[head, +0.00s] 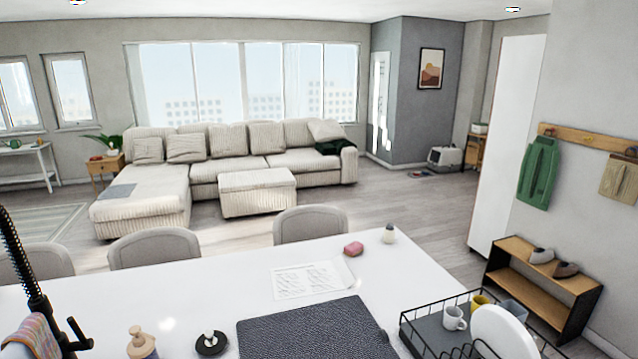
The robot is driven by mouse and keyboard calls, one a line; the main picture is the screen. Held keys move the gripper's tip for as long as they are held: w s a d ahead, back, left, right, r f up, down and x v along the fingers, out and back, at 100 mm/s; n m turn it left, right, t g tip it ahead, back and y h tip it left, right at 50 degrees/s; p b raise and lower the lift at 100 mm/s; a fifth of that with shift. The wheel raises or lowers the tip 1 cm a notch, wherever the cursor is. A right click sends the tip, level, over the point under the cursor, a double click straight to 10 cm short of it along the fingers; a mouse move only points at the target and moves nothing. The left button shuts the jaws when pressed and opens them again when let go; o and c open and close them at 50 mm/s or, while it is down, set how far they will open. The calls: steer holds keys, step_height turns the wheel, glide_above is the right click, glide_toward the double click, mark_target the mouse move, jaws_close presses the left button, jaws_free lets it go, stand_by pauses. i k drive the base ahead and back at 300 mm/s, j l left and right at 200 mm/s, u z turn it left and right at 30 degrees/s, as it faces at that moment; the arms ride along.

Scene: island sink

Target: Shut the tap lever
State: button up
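A black tap (33,292) with a coiled spring neck stands at the lower left edge of the picture. Its top and base are cut off by the frame. A short black upright part (77,335) sticks out on its right side, low down; it may be the lever, but I cannot tell for sure. Whether the tap is open or shut does not show, and no water is in view. My gripper is not in view.
A striped cloth (33,335) lies by the tap. Chairs (155,248) stand behind.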

mark_target(85, 344)
steer(key=u, duration=1.8)
steer(key=i+j, duration=0.2)
steer(key=j, duration=0.15)
steer(key=i+j, duration=0.2)
steer(key=j, duration=0.15)
steer(key=i+j, duration=0.15)
steer(key=j, duration=0.2)
steer(key=i+z, duration=0.05)
